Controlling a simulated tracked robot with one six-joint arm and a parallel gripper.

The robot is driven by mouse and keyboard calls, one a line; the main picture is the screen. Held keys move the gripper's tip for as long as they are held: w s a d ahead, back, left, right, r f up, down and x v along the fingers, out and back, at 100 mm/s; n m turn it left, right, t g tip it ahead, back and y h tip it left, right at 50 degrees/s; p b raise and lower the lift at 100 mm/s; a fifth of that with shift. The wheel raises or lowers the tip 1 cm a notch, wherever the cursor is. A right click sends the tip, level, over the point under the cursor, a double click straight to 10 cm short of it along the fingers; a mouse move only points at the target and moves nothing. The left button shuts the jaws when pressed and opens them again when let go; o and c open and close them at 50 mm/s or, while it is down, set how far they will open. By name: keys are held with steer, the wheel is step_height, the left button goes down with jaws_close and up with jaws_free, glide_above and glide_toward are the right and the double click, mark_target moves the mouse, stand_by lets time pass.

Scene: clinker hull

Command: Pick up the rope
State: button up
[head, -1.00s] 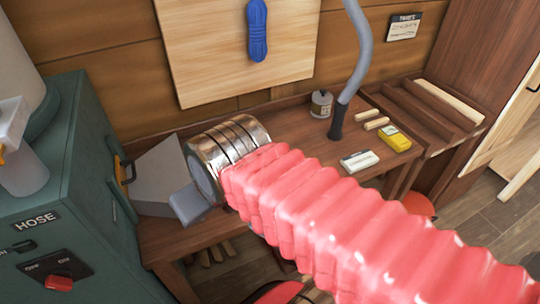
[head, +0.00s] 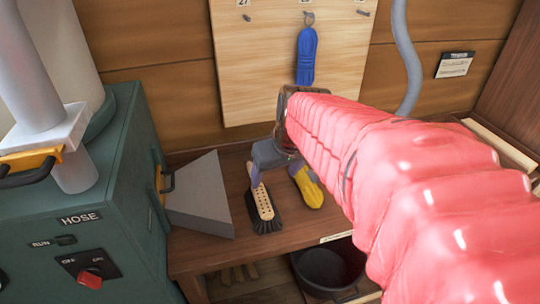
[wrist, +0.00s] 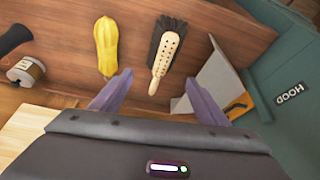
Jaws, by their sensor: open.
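The blue rope (head: 306,56) hangs as a tied bundle from a hook on the pale wooden board in the head view. It does not show in the wrist view. My gripper (head: 279,178) is in front of the board, below and left of the rope and apart from it, over the bench. It is open, with its two grey-purple fingers apart and nothing between them; they also show spread in the wrist view (wrist: 158,84). My pink-sleeved arm covers part of the bench.
On the bench (head: 200,252) are a brush (head: 264,212), a yellow object (head: 308,188) and a grey dustpan (head: 203,196). A green cabinet (head: 125,190) stands at left. A grey hose (head: 405,60) hangs at right. A dark bucket (head: 325,268) is below the bench.

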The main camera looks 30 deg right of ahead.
steer(key=m, duration=0.1)
glide_toward(308, 182)
step_height(308, 182, up, 2)
steer(key=shift+w+d+r+g, duration=0.1)
steer(key=shift+w+d+g, duration=0.1)
steer(key=shift+d+g, duration=0.1)
steer(key=shift+x, duration=4.3)
steer(key=shift+x, duration=2.6)
steer(key=shift+s, duration=0.1)
steer(key=shift+c, duration=0.3)
